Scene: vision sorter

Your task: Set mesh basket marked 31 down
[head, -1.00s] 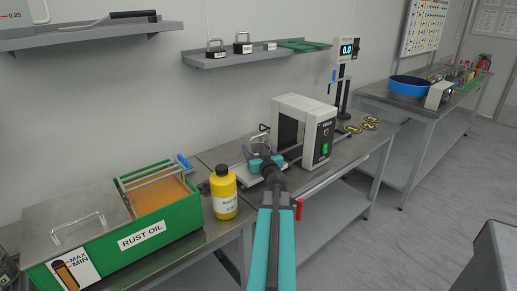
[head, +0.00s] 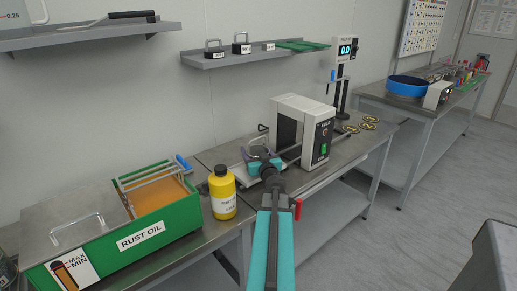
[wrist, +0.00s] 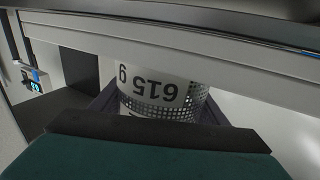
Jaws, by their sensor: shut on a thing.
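The mesh basket (wrist: 163,97) is a small round white basket with a perforated wall and a white label. The label's black characters are upside down and I cannot read 31 on them. My gripper (head: 262,163) is shut on the basket, and its dark jaws show on both sides of it in the wrist view. In the head view the basket (head: 257,151) is partly hidden by my gripper, at the left of the white-and-dark machine (head: 305,130). I cannot tell whether its bottom touches the surface below.
A yellow bottle (head: 223,195) stands left of my arm, beside the green rust oil tank (head: 150,238). A wall shelf (head: 235,58) with weights hangs above. Yellow numbered discs (head: 367,126) lie on the bench right of the machine. A blue bowl (head: 408,86) stands on the far table.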

